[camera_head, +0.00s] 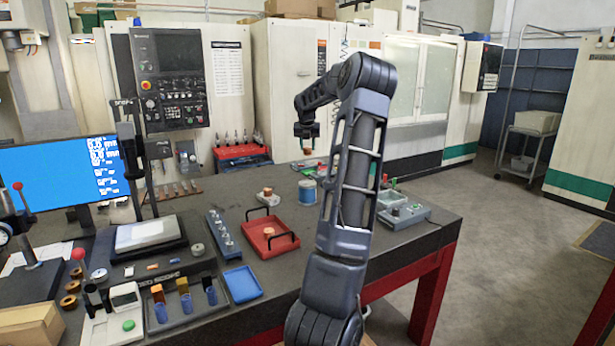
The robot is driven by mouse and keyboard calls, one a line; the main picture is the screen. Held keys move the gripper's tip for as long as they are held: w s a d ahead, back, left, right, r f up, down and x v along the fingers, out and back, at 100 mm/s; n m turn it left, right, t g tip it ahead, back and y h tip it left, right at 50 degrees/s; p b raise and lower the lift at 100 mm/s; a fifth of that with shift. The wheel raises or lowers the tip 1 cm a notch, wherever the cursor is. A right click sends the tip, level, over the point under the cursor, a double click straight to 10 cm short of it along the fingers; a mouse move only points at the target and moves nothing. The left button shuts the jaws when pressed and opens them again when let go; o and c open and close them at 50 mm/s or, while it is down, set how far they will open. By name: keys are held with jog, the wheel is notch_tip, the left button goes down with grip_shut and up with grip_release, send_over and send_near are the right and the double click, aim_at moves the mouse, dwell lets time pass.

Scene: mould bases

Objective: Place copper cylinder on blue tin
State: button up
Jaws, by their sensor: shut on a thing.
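My gripper (306,145) hangs from the arm's far end, pointing down over the back part of the dark table. It is shut on a small copper cylinder (306,152), which shows just below the fingers. The blue tin (307,193) stands upright on the table beneath the gripper, with a pale top. A clear gap shows between the held cylinder and the tin. I cannot tell from this one view whether the cylinder is exactly above it. My arm stands just right of the tin.
A red tray (285,252) with black handles holds another small copper-coloured piece. Behind it a similar piece sits on a pale base (266,199). A grey-blue rail with knobs (222,236) and a blue tray (243,284) lie left. A grey control box (404,214) stands right of my arm.

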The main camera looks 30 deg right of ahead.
notch_tip(320, 180, down, 13)
jog(key=shift+f, duration=0.2)
dwell(0.4)
jog(key=shift+f, duration=0.1)
jog(key=o, duration=1.2)
